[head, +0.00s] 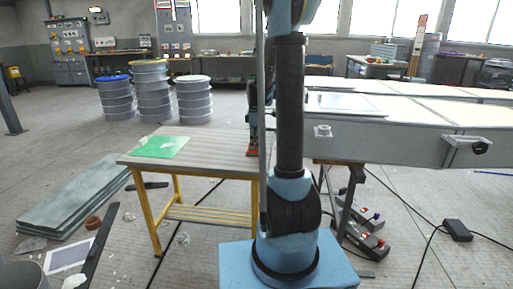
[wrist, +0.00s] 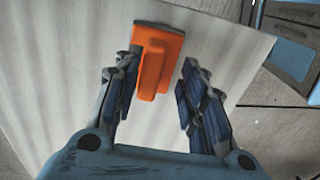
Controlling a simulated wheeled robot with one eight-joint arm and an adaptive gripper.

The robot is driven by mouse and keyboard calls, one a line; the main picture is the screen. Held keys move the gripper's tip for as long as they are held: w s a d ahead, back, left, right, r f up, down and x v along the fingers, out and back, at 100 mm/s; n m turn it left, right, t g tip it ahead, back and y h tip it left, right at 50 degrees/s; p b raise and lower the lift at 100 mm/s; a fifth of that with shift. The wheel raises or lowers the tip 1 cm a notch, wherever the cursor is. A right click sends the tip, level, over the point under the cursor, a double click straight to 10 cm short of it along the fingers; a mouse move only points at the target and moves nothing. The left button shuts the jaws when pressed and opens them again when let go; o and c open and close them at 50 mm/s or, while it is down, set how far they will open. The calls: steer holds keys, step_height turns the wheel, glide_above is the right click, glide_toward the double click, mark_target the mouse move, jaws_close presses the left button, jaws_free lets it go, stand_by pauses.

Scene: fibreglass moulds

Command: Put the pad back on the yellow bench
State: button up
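The orange pad (wrist: 158,62), a flat piece with a raised grip, lies on the pale wooden top in the wrist view. The yellow bench (head: 213,165) has this wooden top on yellow legs, left of my column in the head view. My gripper (wrist: 163,72) is open above the pad, with one finger on each side. The left finger is close to the pad's edge; a gap shows at the right finger. In the head view my gripper (head: 253,138) is low over the bench's right end, partly hidden by my arm, with a small orange-red patch below it.
A green sheet (head: 160,147) lies on the bench's left part. A large grey mould (head: 395,140) stands close to the right. Stacked slabs (head: 75,195) lie on the floor at left, and drums (head: 153,90) stand behind. The bench's middle is clear.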

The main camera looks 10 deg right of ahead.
step_height(320, 180, up, 9)
steer(key=s+r+m, duration=0.2)
steer(key=s+m, duration=0.2)
steer(key=s, duration=0.7)
steer(key=s+f+m+t, duration=0.1)
steer(key=s+f+m, duration=0.4)
steer(key=s, duration=0.6)
steer(key=s+f+m+t, duration=0.1)
steer(key=s+f+m, duration=0.4)
steer(key=s, duration=0.7)
steer(key=shift+s+a+f, duration=0.25)
steer(key=shift+a+f, duration=0.2)
steer(key=shift+f, duration=0.4)
